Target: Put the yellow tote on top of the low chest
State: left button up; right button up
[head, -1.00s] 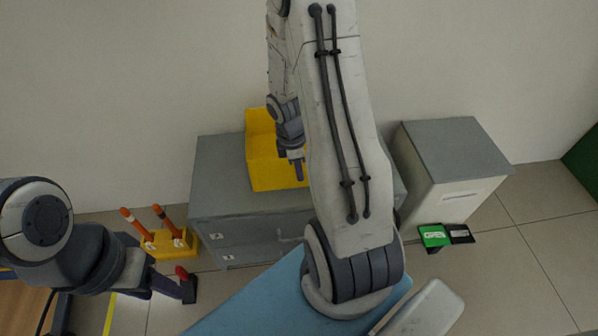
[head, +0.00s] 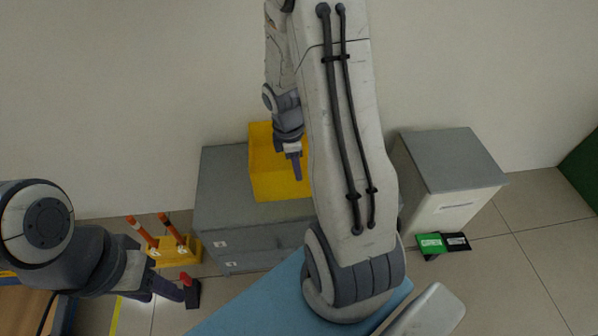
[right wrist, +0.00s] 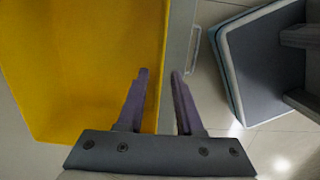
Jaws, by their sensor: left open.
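The yellow tote (head: 280,183) appears to rest on the grey top of the low chest (head: 225,185), a cabinet with drawer fronts, by the wall. My right gripper (head: 297,178) is at the tote's upper right part, and my right arm hides the tote's right side. In the right wrist view the tote (right wrist: 85,60) fills the left. The right fingers (right wrist: 160,73) are apart near its edge, with a gap between the tips; I cannot tell whether they still touch it. My left gripper (head: 180,292) is open and empty, low at the left, away from the chest.
A cabinet (head: 450,160) with a grey top stands to the right, with a green box (head: 431,243) and black box on the floor before it. A yellow rack (head: 172,255) with orange rods stands left of the chest. A wooden surface (head: 22,310) is at lower left.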

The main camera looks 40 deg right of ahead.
jog(key=r, duration=0.1)
jog(key=r+p, duration=0.1)
jog(key=r, duration=0.3)
jog(key=shift+w+a+p, duration=0.15)
jog(key=shift+a+p, duration=0.15)
jog(key=s+a+r+m, duration=0.1)
jog(key=a+r, duration=0.2)
jog(key=a, duration=0.3)
jog(key=s+a+r+t, duration=0.1)
jog(key=a+r, duration=0.1)
jog(key=a, duration=0.4)
jog(key=s+a+r+m, duration=0.1)
jog(key=a+r, duration=0.2)
jog(key=a, duration=0.2)
jog(key=s+a+r+m+y, duration=0.2)
jog(key=s+a+r, duration=0.2)
jog(key=s+a, duration=0.6)
jog(key=shift+s+a, duration=0.15)
jog(key=shift+s, duration=1.05)
notch_tip(320, 180, up, 27)
jog(key=p, duration=2.6)
jog(key=shift+p, duration=0.3)
jog(key=shift+f, duration=0.15)
